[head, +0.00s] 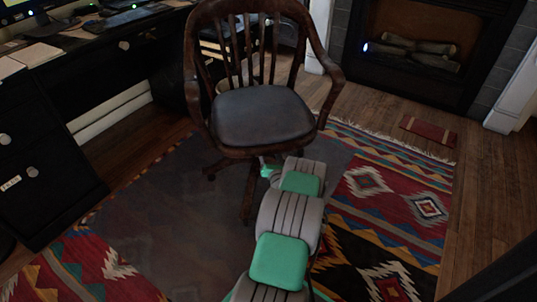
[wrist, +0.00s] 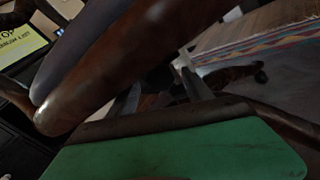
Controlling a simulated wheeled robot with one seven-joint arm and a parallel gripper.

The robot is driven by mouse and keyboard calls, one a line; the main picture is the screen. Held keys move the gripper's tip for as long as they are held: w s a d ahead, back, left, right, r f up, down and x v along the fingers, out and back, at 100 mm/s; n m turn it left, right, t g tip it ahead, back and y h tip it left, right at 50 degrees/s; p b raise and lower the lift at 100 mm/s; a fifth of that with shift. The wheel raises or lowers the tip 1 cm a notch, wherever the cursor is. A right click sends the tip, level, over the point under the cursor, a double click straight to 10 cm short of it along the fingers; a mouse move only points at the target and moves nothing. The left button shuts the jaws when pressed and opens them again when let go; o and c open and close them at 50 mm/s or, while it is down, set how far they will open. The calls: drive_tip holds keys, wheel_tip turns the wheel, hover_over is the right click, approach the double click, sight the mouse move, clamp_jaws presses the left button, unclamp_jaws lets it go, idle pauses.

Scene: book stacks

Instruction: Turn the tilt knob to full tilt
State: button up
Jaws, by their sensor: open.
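A wooden swivel armchair (head: 262,118) with a dark padded seat stands on the rug in the head view. Its seat edge and wooden frame (wrist: 150,55) cross the wrist view close to the camera. My grey and green arm reaches in under the front of the seat. My gripper (wrist: 162,92) shows in the wrist view as two grey fingers, spread apart, below the seat's wooden edge. The space between them is dark, and I cannot make out anything held. I cannot pick out the tilt knob in either view; the area under the seat is dark and partly hidden by my arm.
A dark desk (head: 90,75) with papers and a keyboard stands at the left. A fireplace (head: 420,50) is at the back right. A patterned rug (head: 385,200) lies under the chair, and bare wood floor shows at the right.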

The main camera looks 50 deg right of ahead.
drive_tip(key=shift+w+d, duration=0.2)
drive_tip(key=shift+c, duration=0.5)
clamp_jaws()
